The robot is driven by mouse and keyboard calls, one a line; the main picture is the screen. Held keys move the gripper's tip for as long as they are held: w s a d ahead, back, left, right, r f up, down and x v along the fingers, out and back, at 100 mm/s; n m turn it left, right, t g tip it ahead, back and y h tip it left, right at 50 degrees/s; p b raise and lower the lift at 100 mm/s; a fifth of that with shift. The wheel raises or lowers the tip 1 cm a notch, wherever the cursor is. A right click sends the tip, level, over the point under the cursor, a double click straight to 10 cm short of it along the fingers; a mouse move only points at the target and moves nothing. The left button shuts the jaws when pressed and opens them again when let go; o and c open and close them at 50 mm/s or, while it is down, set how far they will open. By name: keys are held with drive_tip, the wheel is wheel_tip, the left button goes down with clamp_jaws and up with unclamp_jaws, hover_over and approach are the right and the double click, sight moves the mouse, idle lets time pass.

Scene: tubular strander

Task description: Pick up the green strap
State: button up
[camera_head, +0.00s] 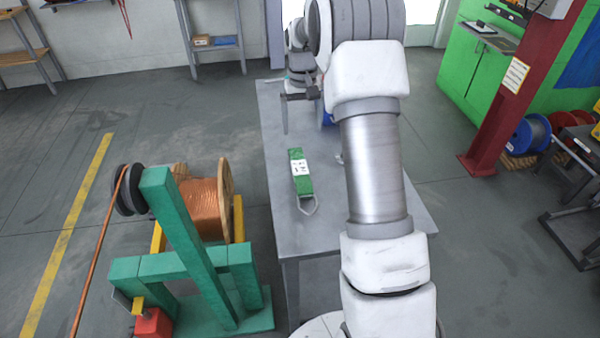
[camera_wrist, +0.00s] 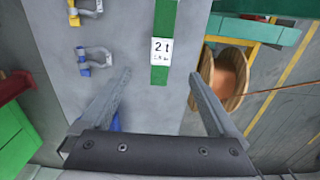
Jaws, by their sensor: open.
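The green strap (camera_head: 307,187) lies on the grey table (camera_head: 283,220), left of my arm in the head view. It has a white label and a grey metal loop at its near end. In the wrist view the strap (camera_wrist: 166,18) runs down from the top edge, its label reading "2 t". My gripper (camera_wrist: 160,76) is open and empty, with the strap's lower end showing between its fingertips in the picture. In the head view the gripper is partly hidden by my arm, above the table's far part. I cannot tell its exact height.
A shackle with a yellow pin (camera_wrist: 85,10) and one with a blue pin (camera_wrist: 93,55) lie beside the strap. A blue object (camera_wrist: 115,122) is partly hidden behind my gripper. A green stand (camera_head: 190,250) with a copper-coloured reel (camera_head: 203,205) stands left of the table.

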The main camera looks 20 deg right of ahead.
hover_over(300, 169)
drive_tip(key=f, duration=1.1)
drive_tip(key=shift+s+d, duration=0.2)
wheel_tip(300, 169, down, 5)
drive_tip(key=shift+w+a+f+p, duration=0.1)
drive_tip(key=shift+w+a+p, duration=0.05)
drive_tip(key=shift+p, duration=0.25)
clamp_jaws()
